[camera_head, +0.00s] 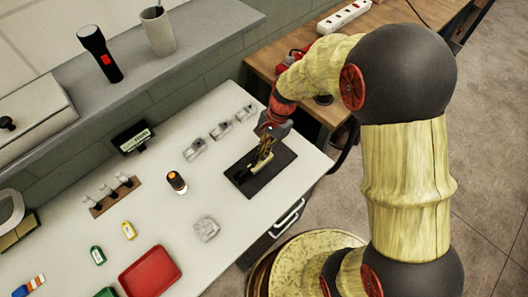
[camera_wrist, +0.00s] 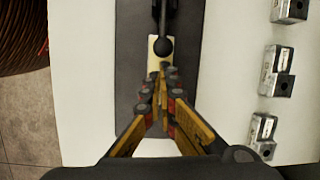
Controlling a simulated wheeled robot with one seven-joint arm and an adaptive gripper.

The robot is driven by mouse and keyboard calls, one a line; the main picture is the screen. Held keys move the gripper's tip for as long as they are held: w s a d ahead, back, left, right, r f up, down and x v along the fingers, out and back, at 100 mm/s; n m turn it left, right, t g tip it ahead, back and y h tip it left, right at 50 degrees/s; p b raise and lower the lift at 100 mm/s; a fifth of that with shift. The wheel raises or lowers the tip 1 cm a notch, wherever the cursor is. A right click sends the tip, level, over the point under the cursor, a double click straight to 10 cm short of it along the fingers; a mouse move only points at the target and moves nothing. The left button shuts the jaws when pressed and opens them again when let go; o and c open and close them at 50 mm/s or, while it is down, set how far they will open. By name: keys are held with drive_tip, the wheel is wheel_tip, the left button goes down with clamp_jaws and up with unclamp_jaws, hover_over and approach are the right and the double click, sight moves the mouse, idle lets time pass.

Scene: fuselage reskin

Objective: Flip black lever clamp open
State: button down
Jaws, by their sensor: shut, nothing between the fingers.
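The black lever clamp (camera_wrist: 163,46) shows at the top middle of the wrist view, with a round black knob at its end over a pale piece (camera_wrist: 153,62). It sits on a dark mat (camera_wrist: 130,75), which also shows in the head view (camera_head: 272,181) near the table's right end. My gripper (camera_wrist: 165,72) is shut and empty, its fingertips together just below the knob. I cannot tell whether they touch it. In the head view my gripper (camera_head: 262,163) hangs over the mat and hides most of the clamp.
Several small metal blocks (camera_head: 221,130) stand in a row behind the mat. A dark cylinder with an orange top (camera_head: 177,182), a grey block (camera_head: 206,229) and a red tray (camera_head: 150,273) lie to the left on the white table (camera_head: 165,225). A wooden bench (camera_head: 330,112) stands behind on the right.

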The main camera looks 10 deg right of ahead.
drive_tip(key=shift+s+a+r+p, duration=0.1)
drive_tip(key=shift+r+p, duration=0.3)
drive_tip(key=shift+p, duration=0.05)
drive_tip(key=shift+r+h, duration=0.1)
drive_tip(key=shift+h, duration=0.2)
drive_tip(key=shift+a+r+t+h+p, duration=0.1)
drive_tip(key=shift+r+t+h+p, duration=0.25)
drive_tip(key=shift+p, duration=0.35)
